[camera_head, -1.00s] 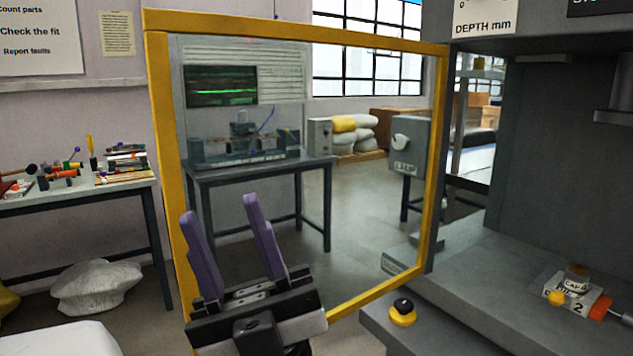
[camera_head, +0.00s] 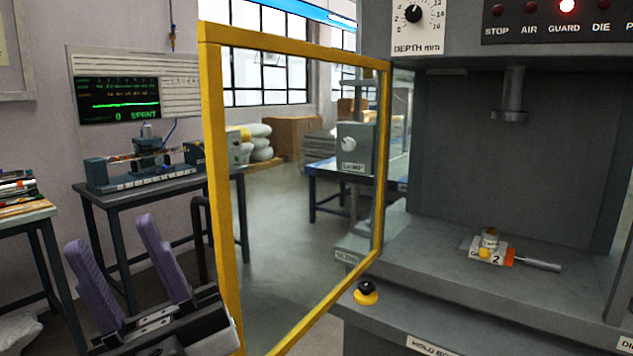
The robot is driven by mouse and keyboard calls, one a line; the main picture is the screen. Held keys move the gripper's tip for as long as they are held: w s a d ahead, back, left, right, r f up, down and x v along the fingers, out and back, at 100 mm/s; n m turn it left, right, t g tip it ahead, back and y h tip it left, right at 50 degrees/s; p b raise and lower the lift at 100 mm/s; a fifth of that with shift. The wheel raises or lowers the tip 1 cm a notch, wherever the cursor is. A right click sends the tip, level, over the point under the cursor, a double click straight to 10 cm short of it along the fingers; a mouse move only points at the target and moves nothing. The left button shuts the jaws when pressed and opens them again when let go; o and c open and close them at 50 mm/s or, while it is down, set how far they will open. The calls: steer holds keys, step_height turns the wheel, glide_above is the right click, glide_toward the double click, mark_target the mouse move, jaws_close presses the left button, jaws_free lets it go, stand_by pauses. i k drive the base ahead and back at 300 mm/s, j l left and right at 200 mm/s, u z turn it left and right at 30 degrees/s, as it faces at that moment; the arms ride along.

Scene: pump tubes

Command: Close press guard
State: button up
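The press guard (camera_head: 213,165) is a clear panel in a yellow frame. It stands swung open to the left of the grey press (camera_head: 540,150), hinged at the press's left side. A dark bar, likely its handle (camera_head: 199,235), shows beside the frame's left post. My gripper (camera_head: 115,252) is at the lower left, left of the guard's free edge. Its two purple fingers are apart with nothing between them. It looks clear of the frame, though its body overlaps the lower frame in the picture. The red GUARD lamp (camera_head: 567,6) is lit.
Inside the press, a small part sits on a plate marked 2 with a grey handle (camera_head: 543,264), below the ram (camera_head: 509,105). A black and yellow button (camera_head: 366,292) is on the press front. A bench (camera_head: 150,186) with a test device stands behind my gripper.

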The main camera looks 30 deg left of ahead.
mark_target(212, 37)
steer(key=k+j+z, duration=0.1)
steer(key=j, duration=0.2)
steer(key=k+j, duration=0.1)
steer(key=j, duration=0.25)
steer(key=k+j+z, duration=0.15)
steer(key=j, duration=0.15)
steer(key=j+z, duration=0.2)
steer(key=j, duration=0.85)
steer(key=i+j+z, duration=0.1)
steer(key=i+j, duration=0.15)
steer(key=j, duration=0.15)
steer(key=i+j, duration=0.25)
steer(key=j, duration=0.2)
steer(key=k+z, duration=0.15)
steer(key=k, duration=0.85)
